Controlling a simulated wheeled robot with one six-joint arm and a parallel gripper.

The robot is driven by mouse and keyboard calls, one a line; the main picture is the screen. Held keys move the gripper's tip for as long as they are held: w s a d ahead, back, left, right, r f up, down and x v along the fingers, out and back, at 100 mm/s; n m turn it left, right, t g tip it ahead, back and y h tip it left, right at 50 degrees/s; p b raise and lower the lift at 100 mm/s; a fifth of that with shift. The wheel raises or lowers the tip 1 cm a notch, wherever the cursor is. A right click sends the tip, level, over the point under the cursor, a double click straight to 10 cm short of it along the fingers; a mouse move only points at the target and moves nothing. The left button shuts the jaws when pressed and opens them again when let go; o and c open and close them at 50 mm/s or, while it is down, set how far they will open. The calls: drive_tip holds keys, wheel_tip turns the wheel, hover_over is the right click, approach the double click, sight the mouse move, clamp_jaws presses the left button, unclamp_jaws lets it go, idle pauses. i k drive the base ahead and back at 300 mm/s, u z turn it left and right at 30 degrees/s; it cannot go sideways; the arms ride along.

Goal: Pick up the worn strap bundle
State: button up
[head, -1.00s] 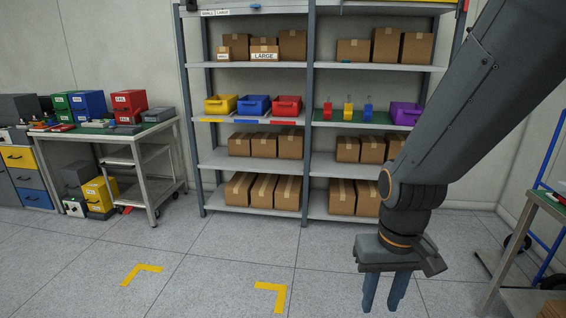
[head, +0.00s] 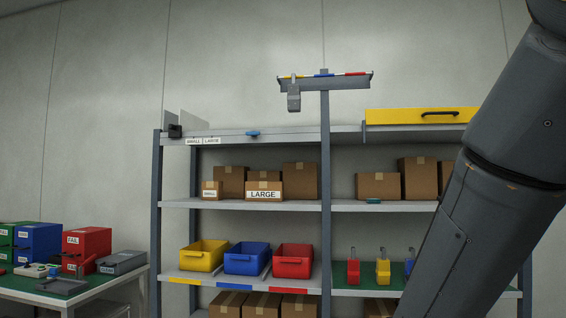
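I cannot make out a worn strap bundle in the head view. My arm crosses the right side of the picture, and my gripper is out of the frame. The arm hides part of the shelving on the right. The shelf rack (head: 325,230) stands ahead against the wall. Yellow (head: 204,255), blue (head: 246,257) and red (head: 292,261) bins sit on its middle shelf. Small red (head: 353,273) and yellow (head: 382,272) items with grey upright parts stand on a green mat to the right of them.
Cardboard boxes (head: 301,180) fill parts of the upper shelf, one marked LARGE (head: 264,191). A yellow drawer (head: 421,116) sits at the top right. A grey hanging piece (head: 293,98) is on the top rail. A table (head: 120,288) with red and blue boxes stands at left.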

sight(294, 97)
drive_tip(key=u, duration=0.1)
drive_tip(key=i, duration=1.45)
drive_tip(key=u, duration=0.1)
